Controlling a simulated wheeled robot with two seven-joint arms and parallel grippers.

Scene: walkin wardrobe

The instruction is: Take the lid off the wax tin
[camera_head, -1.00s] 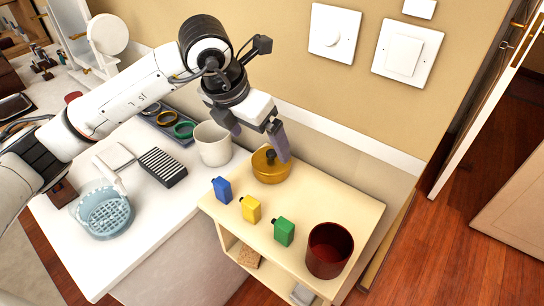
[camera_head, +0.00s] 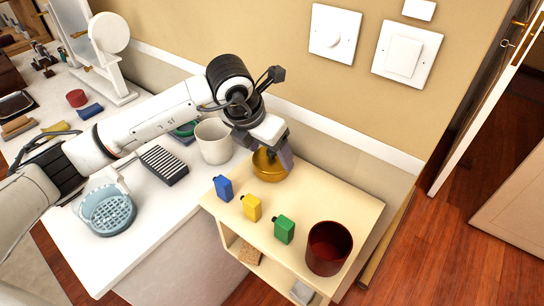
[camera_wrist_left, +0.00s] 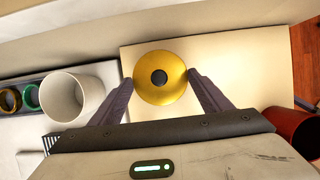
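The wax tin (camera_head: 268,172) is a round golden tin at the back left of the cream shelf top. My left gripper (camera_head: 272,156) is above the tin, pointing down. In the left wrist view my left gripper (camera_wrist_left: 160,84) is open, with one finger on each side of the tin. Whether the fingers touch it I cannot tell. My right gripper is not in view.
A white cup (camera_head: 213,142) stands close left of the tin. A dark red pot (camera_head: 328,249) is at the front right. The wall (camera_head: 350,120) is close behind; the shelf's right side is free.

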